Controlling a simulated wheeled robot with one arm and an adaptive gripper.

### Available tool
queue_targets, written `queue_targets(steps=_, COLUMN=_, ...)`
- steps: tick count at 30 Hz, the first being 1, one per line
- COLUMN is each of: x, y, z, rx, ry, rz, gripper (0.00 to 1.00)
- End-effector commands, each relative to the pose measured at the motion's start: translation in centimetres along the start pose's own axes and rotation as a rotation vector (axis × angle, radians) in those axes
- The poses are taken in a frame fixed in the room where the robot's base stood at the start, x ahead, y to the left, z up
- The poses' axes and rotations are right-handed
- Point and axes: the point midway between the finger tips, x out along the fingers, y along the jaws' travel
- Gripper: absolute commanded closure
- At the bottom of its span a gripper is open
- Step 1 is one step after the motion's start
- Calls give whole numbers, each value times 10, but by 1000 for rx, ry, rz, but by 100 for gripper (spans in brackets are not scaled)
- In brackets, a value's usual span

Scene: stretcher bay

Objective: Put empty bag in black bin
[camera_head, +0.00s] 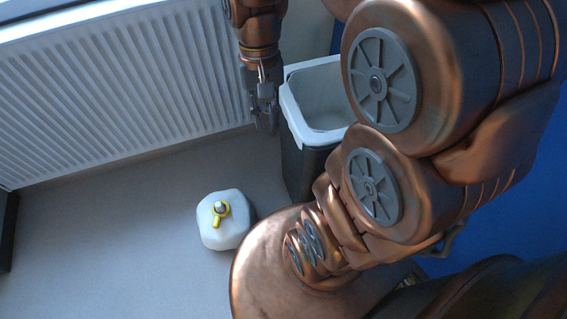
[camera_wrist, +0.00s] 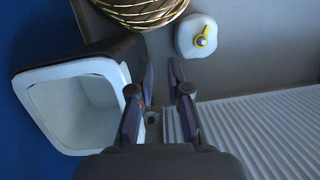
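The black bin (camera_head: 299,172) stands on the floor near the radiator, dark outside with a white rim and a pale inside. It also shows at the left of the wrist view, where its white rim (camera_wrist: 30,76) faces the camera; I see no distinct object inside. My gripper (camera_head: 264,128) hangs just left of the bin in the head view, outside its rim. In the wrist view my gripper (camera_wrist: 160,68) has its two fingers apart, with nothing held between them. No empty bag can be made out in either view. My arm hides part of the bin's right side.
A white rounded container (camera_head: 222,222) with a yellow ring and grey cap stands on the floor; it also shows in the wrist view (camera_wrist: 197,40). A white radiator (camera_head: 110,85) runs along the wall. The floor (camera_head: 110,235) left of the container is clear.

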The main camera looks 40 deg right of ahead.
Motion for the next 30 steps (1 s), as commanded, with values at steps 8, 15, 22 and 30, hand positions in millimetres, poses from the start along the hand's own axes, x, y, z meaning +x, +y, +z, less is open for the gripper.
queue_targets(steps=8, x=36, y=6, z=67, rx=-285, ry=13, rz=78, gripper=83)
queue_targets(steps=15, x=52, y=14, z=91, rx=-408, ry=17, rz=111, gripper=83)
queue_targets(steps=22, x=54, y=15, z=93, rx=-421, ry=18, rz=114, gripper=83)
queue_targets(steps=30, x=54, y=15, z=93, rx=-419, ry=18, rz=114, gripper=83)
